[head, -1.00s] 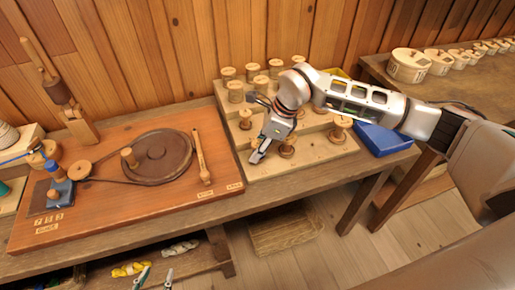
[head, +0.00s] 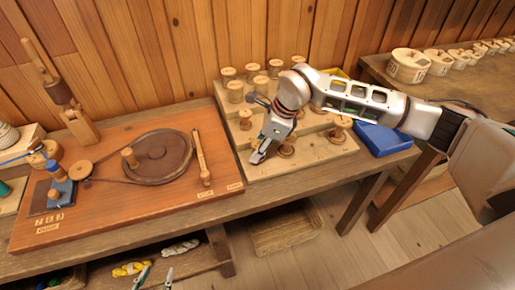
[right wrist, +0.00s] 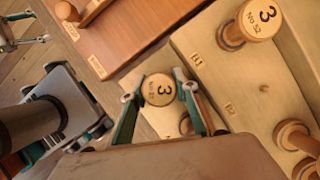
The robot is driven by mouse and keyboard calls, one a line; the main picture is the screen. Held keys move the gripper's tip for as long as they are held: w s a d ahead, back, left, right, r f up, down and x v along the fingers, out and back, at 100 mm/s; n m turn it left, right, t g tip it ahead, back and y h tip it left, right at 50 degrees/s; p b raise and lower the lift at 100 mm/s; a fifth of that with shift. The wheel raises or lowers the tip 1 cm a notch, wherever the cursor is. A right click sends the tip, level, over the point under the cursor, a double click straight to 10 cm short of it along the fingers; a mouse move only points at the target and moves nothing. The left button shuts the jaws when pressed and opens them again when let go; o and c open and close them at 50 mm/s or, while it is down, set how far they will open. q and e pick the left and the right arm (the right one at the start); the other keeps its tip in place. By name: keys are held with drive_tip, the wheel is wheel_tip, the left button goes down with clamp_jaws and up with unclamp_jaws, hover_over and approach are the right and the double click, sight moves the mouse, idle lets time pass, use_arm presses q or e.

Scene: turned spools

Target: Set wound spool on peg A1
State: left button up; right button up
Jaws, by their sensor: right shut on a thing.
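My right gripper (head: 258,157) is over the front left part of the stepped wooden rack (head: 238,172) in the head view. The held spool's winding and lower end are hidden in that view. I cannot tell which peg is A1. My left gripper (head: 154,279) shows at the bottom edge of the head view, its fingertips apart and empty.
Several spools (head: 235,91) stand at the back of the rack, and others (head: 340,128) stand lower on it. The winding board with a dark wheel (head: 158,157) is on the left. A blue bin (head: 384,138) is to the rack's right.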

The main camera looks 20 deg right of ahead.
use_arm(q)
drive_tip(key=shift+s+f+b, duration=0.1)
drive_tip(key=shift+f+b, duration=0.2)
drive_tip(key=shift+f, duration=0.15)
use_arm(e)
drive_tip(key=shift+f, duration=0.6)
drive_tip(key=o, duration=0.7)
drive_tip(key=shift+c, duration=0.2)
use_arm(q)
drive_tip(key=shift+r, duration=0.15)
use_arm(e)
drive_tip(key=shift+r, duration=0.15)
drive_tip(key=shift+p+v, duration=2.15)
drive_tip(key=shift+v, duration=0.85)
use_arm(q)
drive_tip(key=shift+y, duration=0.4)
drive_tip(key=r, duration=0.1)
drive_tip(key=a+r+p, duration=0.1)
drive_tip(key=s+a+r+p, duration=0.1)
drive_tip(key=shift+r, duration=0.35)
use_arm(e)
drive_tip(key=v, duration=0.5)
